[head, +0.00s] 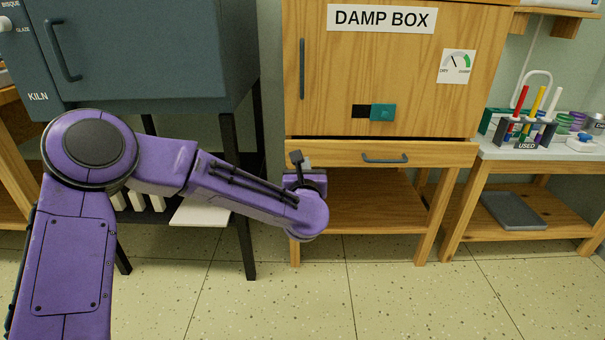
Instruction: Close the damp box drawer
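The damp box (390,70) is a wooden cabinet with a "DAMP BOX" label. Its drawer (440,155) is the narrow wooden front below the door, with a dark bar handle (385,159). The drawer front looks close to the cabinet; I cannot tell whether it is fully flush. My purple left arm reaches in from the left. My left gripper (299,160) is in front of the drawer's left end, partly hidden behind the wrist. Whether it touches the drawer, or is open or shut, does not show. My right gripper is out of view.
A dark kiln (150,50) on black legs stands left. An open wooden shelf (375,205) is below the drawer. At right a table (487,150) holds a "USED" rack (526,135) of coloured tools; a grey tray (513,210) lies underneath. The speckled floor ahead is clear.

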